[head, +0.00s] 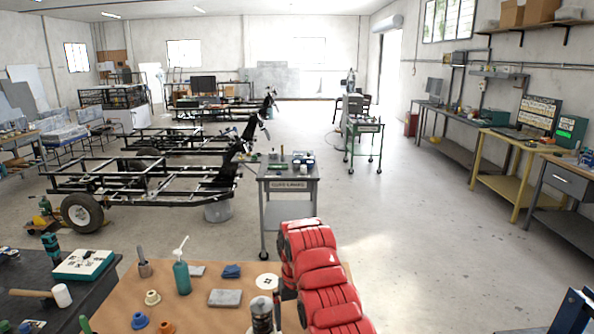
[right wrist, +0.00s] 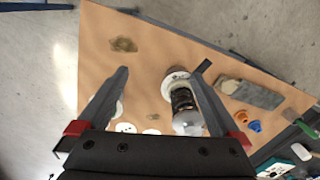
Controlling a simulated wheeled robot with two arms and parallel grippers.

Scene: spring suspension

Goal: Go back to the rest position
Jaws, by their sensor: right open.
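My right gripper (right wrist: 160,75) is open, its two dark fingers spread over the brown work surface (right wrist: 140,65). In the head view it (head: 277,303) is mostly hidden under my red arm. A suspension strut (right wrist: 184,105) with a silver top and dark coil stands upright on a white disc (right wrist: 170,80). In the wrist view it shows between the fingers, closer to the right one, and does not look gripped. The strut also shows at the bottom of the head view (head: 262,316), just left of the gripper. My left gripper is not in view.
The brown table holds a green bottle (head: 181,277), a grey block (head: 225,298), a white disc (head: 267,282) and small coloured cups (head: 152,298). A mallet (head: 61,295) lies on the dark bench at left.

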